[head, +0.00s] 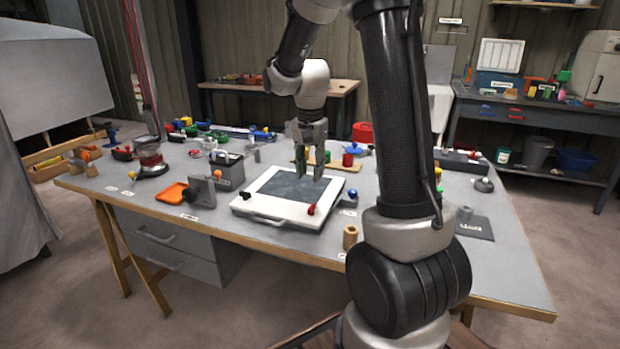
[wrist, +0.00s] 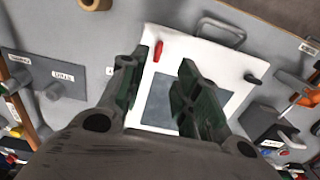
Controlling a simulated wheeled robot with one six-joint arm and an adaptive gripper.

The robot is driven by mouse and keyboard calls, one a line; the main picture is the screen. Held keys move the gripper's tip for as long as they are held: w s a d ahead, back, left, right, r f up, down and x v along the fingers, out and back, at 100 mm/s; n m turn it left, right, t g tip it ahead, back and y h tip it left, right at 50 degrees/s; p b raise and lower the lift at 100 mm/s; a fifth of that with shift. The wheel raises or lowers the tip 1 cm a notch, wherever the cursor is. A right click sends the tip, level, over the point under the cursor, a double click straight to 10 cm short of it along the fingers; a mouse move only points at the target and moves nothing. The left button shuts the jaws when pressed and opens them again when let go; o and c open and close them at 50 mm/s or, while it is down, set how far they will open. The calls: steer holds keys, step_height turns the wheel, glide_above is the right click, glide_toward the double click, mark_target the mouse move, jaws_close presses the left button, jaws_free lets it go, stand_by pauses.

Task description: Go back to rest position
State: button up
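My gripper (head: 310,172) hangs above the white case (head: 270,212) on the grey workbench, with its fingers pointing down. In the wrist view the two green-lined fingers (wrist: 160,92) stand apart with nothing between them. Below them is the white case (wrist: 190,45) with its dark grey panel, handle, one red latch (wrist: 158,50) and one black latch (wrist: 252,78). The arm rises from the right front of the bench and bends over it. Part of the bench behind the arm is hidden.
A tan cylinder (head: 350,237) stands at the front edge. Several small coloured parts lie along the back. The bench's front left is fairly clear.

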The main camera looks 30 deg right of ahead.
stand_by(0.5)
steer(key=s+a+r+n+t, duration=0.2)
steer(key=s+r+n, duration=0.3)
steer(key=s, duration=0.6)
steer(key=s+a+r+n+t, duration=0.2)
steer(key=s+r+n, duration=0.3)
steer(key=s, duration=0.7)
step_height(320, 180, up, 2)
steer(key=shift+a+n, duration=0.15)
steer(key=shift+n, duration=0.15)
stand_by(0.4)
